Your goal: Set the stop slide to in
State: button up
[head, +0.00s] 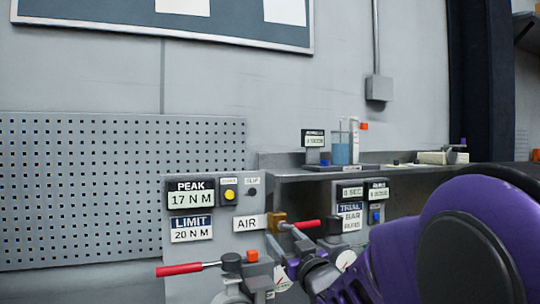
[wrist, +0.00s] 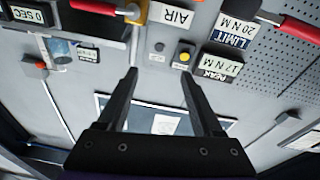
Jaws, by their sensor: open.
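My gripper (wrist: 160,74) shows in the wrist view with its two dark fingers apart and nothing between them. That view is upside down and looks past the fingers toward the panel and wall. In the head view my purple arm reaches in from the lower right, and its dark end overlaps the valve actuator (head: 232,286). The actuator's lower part is cut off by the frame edge. I cannot make out the stop slide with certainty in either view. It may be hidden behind my arm or out of frame.
A red-handled lever (head: 180,269) sticks out left; another red handle (head: 307,224) lies by the AIR label (head: 249,222). A panel (head: 214,193) carries PEAK and LIMIT signs and a yellow button (head: 229,195). A shelf (head: 300,174) holds a beaker (head: 340,154). Pegboard (head: 110,190) is left.

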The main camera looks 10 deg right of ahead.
jog(key=w+d+r+n+t+p, duration=0.1)
jog(key=r+t, duration=0.1)
jog(key=r, duration=0.7)
jog(key=w+d+r+n+t+p, duration=0.1)
jog(key=w+r, duration=0.1)
jog(key=r, duration=0.7)
jog(key=shift+d+r+t+h, duration=0.25)
jog(key=shift+r+t+h, duration=0.05)
jog(key=shift+t, duration=0.1)
